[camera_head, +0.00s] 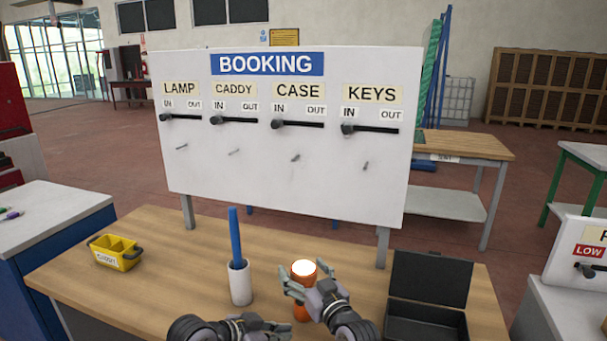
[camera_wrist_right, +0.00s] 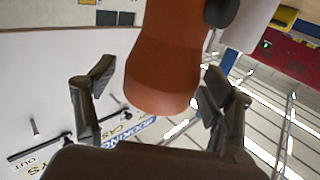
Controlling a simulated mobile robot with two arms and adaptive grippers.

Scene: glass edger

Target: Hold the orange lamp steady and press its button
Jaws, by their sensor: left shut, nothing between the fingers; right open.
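The orange lamp (camera_head: 304,268) stands on the wooden table, with a bright white round top. Its orange body (camera_wrist_right: 165,60) shows large in the right wrist view. My right gripper (camera_head: 300,288) is open, its fingers on either side of the lamp body; the right wrist view shows both fingers (camera_wrist_right: 158,92) with gaps beside the lamp. The right hand hides part of the lamp's middle in the head view. My left gripper (camera_head: 280,329) is shut and empty, low at the table's front, left of the lamp's base. I cannot make out a separate button.
A white cup (camera_head: 240,284) with a blue stick is left of the lamp. An open black case (camera_head: 430,280) stands close on the right. A yellow caddy (camera_head: 117,254) is at the far left. The white booking board (camera_head: 285,170) rises behind the table. Table between caddy and cup is clear.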

